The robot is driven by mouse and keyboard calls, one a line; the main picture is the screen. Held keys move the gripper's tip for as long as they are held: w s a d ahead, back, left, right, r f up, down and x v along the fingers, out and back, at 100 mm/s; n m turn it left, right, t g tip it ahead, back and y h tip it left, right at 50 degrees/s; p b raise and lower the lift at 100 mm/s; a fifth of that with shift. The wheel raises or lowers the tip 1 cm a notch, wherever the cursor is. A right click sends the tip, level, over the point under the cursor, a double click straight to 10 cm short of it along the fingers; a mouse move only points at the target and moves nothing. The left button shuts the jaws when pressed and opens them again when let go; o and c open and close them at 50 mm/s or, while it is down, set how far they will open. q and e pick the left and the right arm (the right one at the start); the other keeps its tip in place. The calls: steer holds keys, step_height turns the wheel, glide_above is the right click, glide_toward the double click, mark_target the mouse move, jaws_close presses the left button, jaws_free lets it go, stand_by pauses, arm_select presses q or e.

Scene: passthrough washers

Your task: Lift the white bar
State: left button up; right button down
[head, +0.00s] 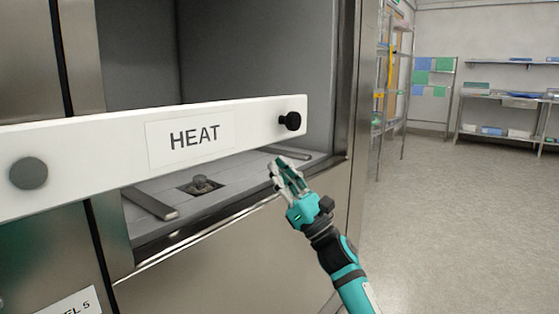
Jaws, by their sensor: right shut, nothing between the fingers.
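The white bar (251,117) runs across the front of the open metal washer chamber and carries a HEAT label (194,135). A black knob (290,121) is at its right end and a dark grey round disc (29,173) is further left. The bar slopes slightly up to the right; its left end is out of view. My right gripper (279,164) is teal and grey, below the bar's right end and apart from the knob. Its fingers are together, with nothing between them. My left gripper is not in view.
The chamber floor (240,187) behind the bar has a drain (201,184) and metal rails. The steel door frame (349,120) stands to the right. Beyond are open floor (455,230), a rack (390,90) and a shelf with items (500,105).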

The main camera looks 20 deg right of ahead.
step_height(320, 180, up, 3)
steer(key=shift+s+d+r, duration=0.1)
steer(key=shift+r, duration=0.1)
stand_by(0.4)
